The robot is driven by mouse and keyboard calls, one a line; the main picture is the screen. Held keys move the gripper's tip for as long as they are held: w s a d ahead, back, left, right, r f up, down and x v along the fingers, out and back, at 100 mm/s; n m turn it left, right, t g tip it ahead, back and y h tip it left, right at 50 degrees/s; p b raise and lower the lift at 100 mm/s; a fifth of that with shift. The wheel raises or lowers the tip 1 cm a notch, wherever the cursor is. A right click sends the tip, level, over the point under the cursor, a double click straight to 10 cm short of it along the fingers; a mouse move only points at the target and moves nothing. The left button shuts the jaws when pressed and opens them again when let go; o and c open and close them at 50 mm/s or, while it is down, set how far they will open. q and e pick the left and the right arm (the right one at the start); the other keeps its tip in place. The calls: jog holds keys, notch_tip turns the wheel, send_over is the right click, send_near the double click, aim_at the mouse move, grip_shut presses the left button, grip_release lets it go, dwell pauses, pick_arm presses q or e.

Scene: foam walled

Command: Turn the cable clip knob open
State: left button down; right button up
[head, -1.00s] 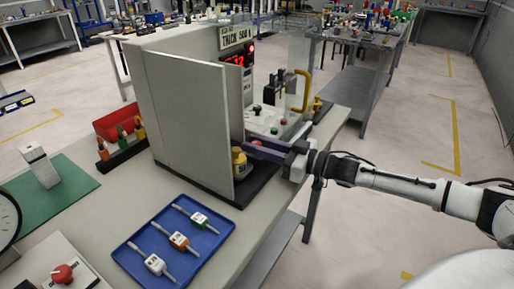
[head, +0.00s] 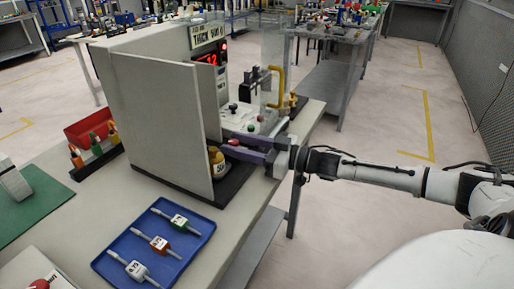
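My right gripper (head: 247,147) reaches in from the right. Its two purple fingers point left, into the bay behind the grey partition (head: 165,125). The fingers look apart, with a small red part (head: 234,142), possibly the knob, showing at their tips. I cannot tell whether they touch it. The cable clip itself cannot be made out; the partition and fingers hide part of this spot. Another red knob (head: 41,284) shows at the bottom left edge, far from the gripper. My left gripper is not in view.
A yellow piece marked 50 (head: 216,162) stands just below the fingers. A machine with a yellow handle (head: 278,87) and a red display (head: 212,58) stands behind. A blue tray (head: 122,238) holds several labelled tools. A red bin (head: 91,126) is left of the partition.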

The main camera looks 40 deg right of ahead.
jog(key=p+v, duration=0.1)
jog(key=v, duration=0.6)
jog(key=shift+s+d+r+p, duration=0.1)
jog(key=shift+s+p, duration=0.2)
jog(key=shift+v, duration=0.75)
